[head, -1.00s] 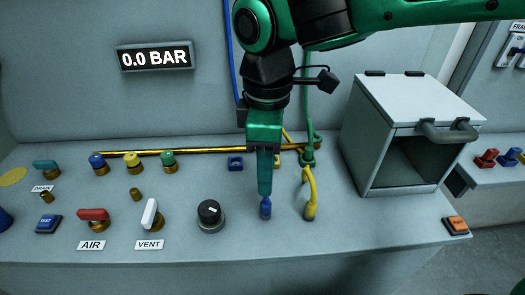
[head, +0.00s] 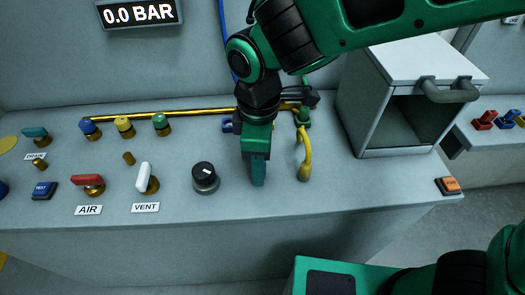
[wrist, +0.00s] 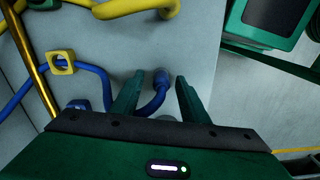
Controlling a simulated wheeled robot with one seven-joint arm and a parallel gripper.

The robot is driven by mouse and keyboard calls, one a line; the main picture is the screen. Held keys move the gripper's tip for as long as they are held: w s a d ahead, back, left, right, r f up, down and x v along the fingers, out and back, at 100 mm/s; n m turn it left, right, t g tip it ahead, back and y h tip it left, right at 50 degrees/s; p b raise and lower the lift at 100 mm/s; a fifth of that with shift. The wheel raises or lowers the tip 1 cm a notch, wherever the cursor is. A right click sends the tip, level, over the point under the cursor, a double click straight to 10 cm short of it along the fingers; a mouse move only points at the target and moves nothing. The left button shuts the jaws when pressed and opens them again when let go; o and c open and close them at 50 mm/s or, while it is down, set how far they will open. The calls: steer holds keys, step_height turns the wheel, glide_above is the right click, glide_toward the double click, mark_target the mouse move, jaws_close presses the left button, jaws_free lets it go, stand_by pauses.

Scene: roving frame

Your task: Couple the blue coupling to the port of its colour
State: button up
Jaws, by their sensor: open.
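The blue coupling (wrist: 161,78) shows in the wrist view as the end of a blue hose (wrist: 152,104) that curves away to the left. My gripper (wrist: 158,80) is open, with one finger on each side of the coupling and a visible gap to each. In the head view my gripper (head: 257,184) points down at the sloping panel, right of the black knob, and hides the blue coupling. The blue-topped port (head: 88,128) stands at the left of the panel, in a row with a yellow-topped port (head: 124,126) and a green-topped port (head: 161,124).
A yellow hose end (head: 305,168) stands just right of my gripper. The black knob (head: 205,177), white VENT lever (head: 146,178) and red AIR lever (head: 88,183) lie left. An open-fronted box (head: 365,110) stands right. The gauge (head: 140,13) reads 0.0 BAR.

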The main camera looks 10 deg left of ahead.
jaws_close()
steer(key=shift+r, duration=2.5)
